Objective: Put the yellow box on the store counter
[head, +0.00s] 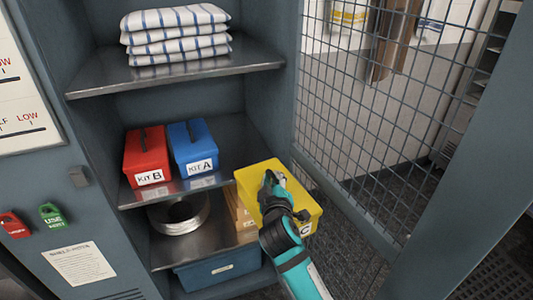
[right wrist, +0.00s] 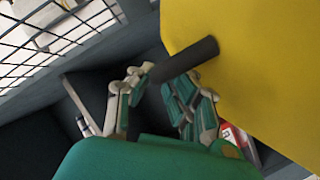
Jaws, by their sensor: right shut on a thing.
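The yellow box (head: 257,176) is in front of the open locker, to the right of the middle shelf, with a partly hidden label on its front. My right gripper (head: 272,186) is over its top. In the right wrist view, the fingers (right wrist: 155,90) are shut on the dark handle (right wrist: 185,60) of the yellow box (right wrist: 260,60), which fills the right side. I cannot tell whether the box still touches the shelf. My left gripper is not in view. No store counter is recognizable in these views.
A red KIT B box (head: 146,153) and a blue KIT A box (head: 193,146) stand on the middle shelf (head: 245,135). Folded striped towels (head: 178,35) lie above. A wire coil (head: 180,214) sits below. The mesh door (head: 370,110) is close on the right.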

